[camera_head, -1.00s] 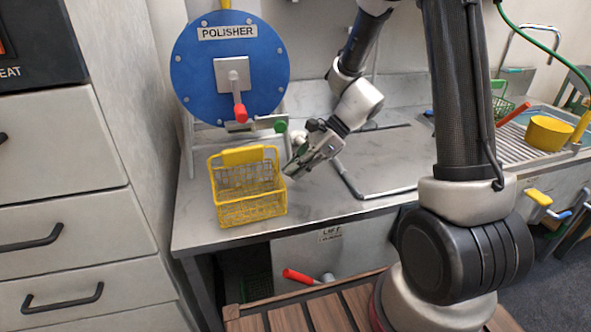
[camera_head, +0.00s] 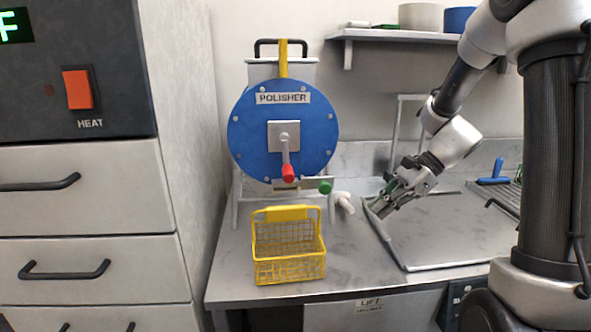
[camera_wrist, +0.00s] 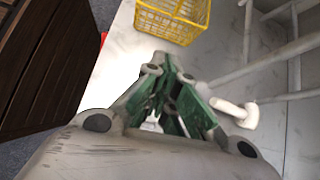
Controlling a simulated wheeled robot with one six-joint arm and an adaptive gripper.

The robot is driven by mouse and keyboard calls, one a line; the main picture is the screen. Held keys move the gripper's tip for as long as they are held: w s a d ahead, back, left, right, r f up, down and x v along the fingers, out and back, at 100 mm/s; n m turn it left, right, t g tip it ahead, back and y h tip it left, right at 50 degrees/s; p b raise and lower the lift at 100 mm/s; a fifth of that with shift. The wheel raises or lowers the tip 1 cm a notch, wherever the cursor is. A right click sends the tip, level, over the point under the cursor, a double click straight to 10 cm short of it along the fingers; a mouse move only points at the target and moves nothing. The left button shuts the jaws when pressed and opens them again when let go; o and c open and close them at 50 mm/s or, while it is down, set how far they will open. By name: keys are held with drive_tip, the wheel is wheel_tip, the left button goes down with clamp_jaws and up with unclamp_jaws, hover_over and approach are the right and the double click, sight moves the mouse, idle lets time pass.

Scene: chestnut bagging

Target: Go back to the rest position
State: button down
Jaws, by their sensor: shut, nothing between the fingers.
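My gripper (camera_head: 378,207) is shut and empty. In the head view it hangs above the metal counter (camera_head: 235,275), right of the yellow basket and apart from it. In the wrist view its green-lined fingers (camera_wrist: 168,72) come together at the tips, with nothing between them. The yellow wire basket (camera_head: 289,262) stands upright on the counter in front of the polisher. It also shows at the top of the wrist view (camera_wrist: 172,18).
The blue polisher (camera_head: 250,135) with a red handle stands at the back of the counter. A grey drawer cabinet (camera_head: 80,200) with a red heat switch is at the left. A metal frame (camera_head: 400,262) lies right of the basket. A shelf (camera_head: 385,33) with pots hangs above.

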drive_tip(key=s+d+f+n+g+h, duration=0.1)
drive_tip(key=s+d+f+n+h, duration=0.1)
drive_tip(key=s+d+n, duration=0.25)
drive_tip(key=s+d+r+n+t+h, duration=0.2)
drive_tip(key=s+r+n+h, duration=0.1)
drive_tip(key=s+r+n, duration=0.3)
drive_tip(key=s+d+r+n+t+h, duration=0.2)
drive_tip(key=s+r+n, duration=0.4)
drive_tip(key=s, duration=0.3)
drive_tip(key=shift+d+r+t+h, duration=0.3)
drive_tip(key=shift+r+t+h, duration=0.3)
drive_tip(key=shift+r+h, duration=0.3)
